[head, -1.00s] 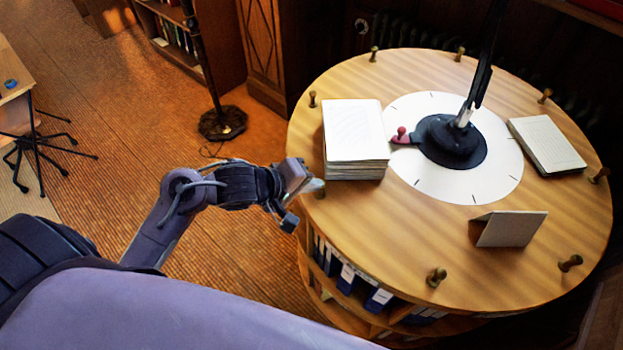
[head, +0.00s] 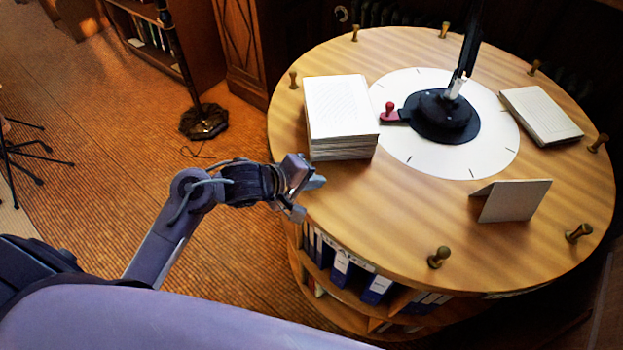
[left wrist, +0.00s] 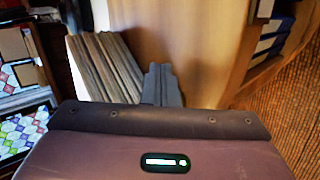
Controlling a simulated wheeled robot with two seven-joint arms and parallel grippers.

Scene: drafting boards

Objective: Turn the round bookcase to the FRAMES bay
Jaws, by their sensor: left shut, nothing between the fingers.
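The round bookcase (head: 400,215) has a light wooden top with short brass pegs, such as this front peg (head: 438,257), around its rim. Binders stand in its shelves below, under a label strip (head: 345,256) too small to read. A white disc (head: 410,160) with tick marks and a red-knobbed pointer (head: 389,112) sits on top. My left gripper (head: 312,183) is shut and empty at the left rim, near the paper stack; contact cannot be told. In the left wrist view its closed fingers (left wrist: 162,85) show before a wooden panel (left wrist: 185,35). My right gripper is out of view.
On the top are a paper stack (head: 340,112), a pad (head: 541,116), a folded card (head: 515,200) and a lamp base (head: 440,116). A floor lamp foot (head: 203,121) and a dark cabinet (head: 240,50) stand behind. Open floor lies left.

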